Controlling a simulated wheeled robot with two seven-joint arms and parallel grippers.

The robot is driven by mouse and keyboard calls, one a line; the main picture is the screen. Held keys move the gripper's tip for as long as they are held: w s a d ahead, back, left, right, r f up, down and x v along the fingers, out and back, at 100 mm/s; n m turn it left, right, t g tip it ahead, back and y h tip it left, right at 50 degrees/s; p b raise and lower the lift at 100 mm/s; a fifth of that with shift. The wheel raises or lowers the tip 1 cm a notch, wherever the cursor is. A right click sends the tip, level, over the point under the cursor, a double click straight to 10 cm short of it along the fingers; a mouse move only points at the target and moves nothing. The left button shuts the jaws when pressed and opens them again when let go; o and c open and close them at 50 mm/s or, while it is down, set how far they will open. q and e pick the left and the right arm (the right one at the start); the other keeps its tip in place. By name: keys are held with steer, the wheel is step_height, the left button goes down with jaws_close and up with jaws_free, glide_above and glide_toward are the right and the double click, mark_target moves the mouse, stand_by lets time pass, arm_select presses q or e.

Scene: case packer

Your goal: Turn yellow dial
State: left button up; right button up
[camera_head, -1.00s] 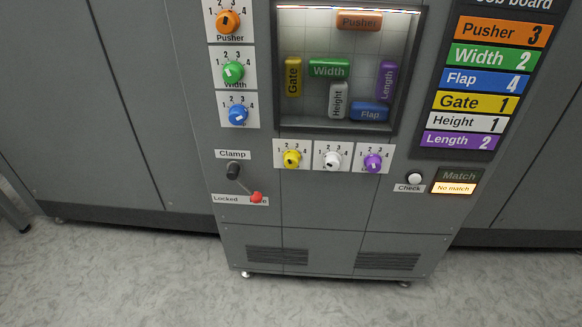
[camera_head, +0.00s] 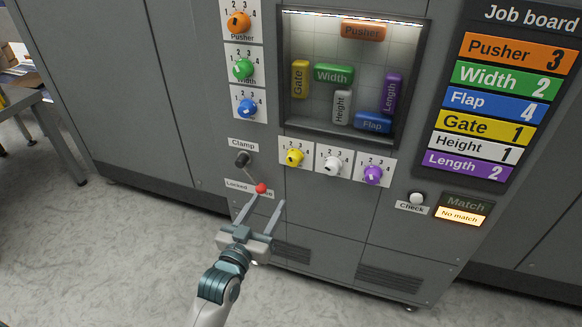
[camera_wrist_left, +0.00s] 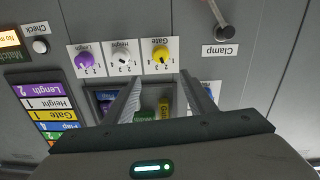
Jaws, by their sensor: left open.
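The yellow dial (camera_head: 294,157) is a round knob on a white plate numbered 1 to 4, the leftmost of the row of three below the lit window. Its exact setting is too small to read. It also shows in the left wrist view (camera_wrist_left: 161,53), where the picture is upside down and the plate reads "Gate". My left gripper (camera_head: 266,202) is open and empty, below the yellow dial and in front of the panel near the clamp lever. In the left wrist view its fingers (camera_wrist_left: 161,78) point towards the yellow dial, apart from it. My right gripper is not in view.
The white dial (camera_head: 332,165) and purple dial (camera_head: 373,175) sit to the right of the yellow one. The red-tipped clamp lever (camera_head: 261,188) sticks out at lower left. The job board (camera_head: 467,172) lists Gate 1. The match display (camera_head: 460,213) reads "No match".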

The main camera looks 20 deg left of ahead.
arm_select(q)
steer(key=shift+a, duration=0.1)
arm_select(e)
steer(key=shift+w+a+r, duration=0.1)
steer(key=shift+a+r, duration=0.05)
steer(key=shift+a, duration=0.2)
arm_select(q)
steer(key=shift+w, duration=0.1)
steer(key=p, duration=0.1)
glide_toward(292, 163)
steer(key=w, duration=0.4)
steer(key=w+p, duration=0.1)
steer(key=w, duration=0.3)
steer(key=shift+w+d+r, duration=0.1)
steer(key=shift+w+d, duration=0.05)
steer(key=shift+d, duration=0.1)
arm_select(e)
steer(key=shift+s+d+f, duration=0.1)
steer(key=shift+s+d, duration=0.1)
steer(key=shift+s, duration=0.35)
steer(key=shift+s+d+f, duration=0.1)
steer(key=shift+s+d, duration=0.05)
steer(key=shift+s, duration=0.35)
arm_select(q)
steer(key=c, duration=1.1)
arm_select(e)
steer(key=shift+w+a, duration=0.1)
